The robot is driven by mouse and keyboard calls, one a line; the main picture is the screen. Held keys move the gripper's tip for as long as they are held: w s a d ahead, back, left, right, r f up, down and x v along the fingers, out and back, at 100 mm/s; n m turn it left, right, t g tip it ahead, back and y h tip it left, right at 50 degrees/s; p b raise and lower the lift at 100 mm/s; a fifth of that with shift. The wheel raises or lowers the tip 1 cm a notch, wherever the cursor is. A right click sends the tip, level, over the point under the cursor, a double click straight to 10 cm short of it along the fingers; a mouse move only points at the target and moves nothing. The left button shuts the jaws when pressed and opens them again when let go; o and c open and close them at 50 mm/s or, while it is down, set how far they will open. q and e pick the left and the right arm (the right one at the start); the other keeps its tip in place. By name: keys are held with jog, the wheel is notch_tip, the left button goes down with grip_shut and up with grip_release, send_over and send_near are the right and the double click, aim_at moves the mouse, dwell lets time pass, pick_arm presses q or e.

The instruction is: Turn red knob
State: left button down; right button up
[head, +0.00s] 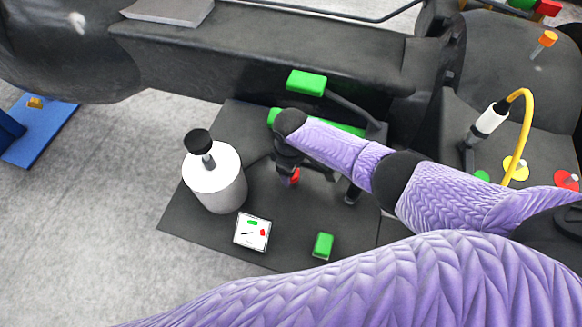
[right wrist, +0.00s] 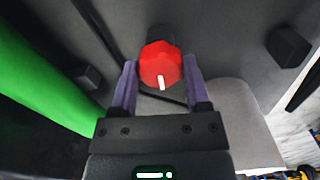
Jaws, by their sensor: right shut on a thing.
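The red knob (right wrist: 161,65) has a faceted face with a white pointer mark that points down in the right wrist view. My right gripper (right wrist: 160,82) has its two purple fingers on either side of the knob and is shut on it. In the head view, a small part of the red knob (head: 294,176) shows beside my right gripper (head: 288,172), whose wrist hides most of it. My left gripper is in neither view.
A white cylinder with a black top (head: 215,180) stands left of my right gripper. A small white card (head: 252,232) and a green block (head: 323,245) lie in front. Green bars (head: 306,83) are behind. A yellow cable (head: 527,125) loops at right.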

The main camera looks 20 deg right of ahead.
dwell(0.4)
jog(key=o, duration=1.3)
jog(key=shift+r, duration=0.1)
notch_tip(320, 180, up, 10)
jog(key=p, duration=0.3)
jog(key=shift+p, duration=0.3)
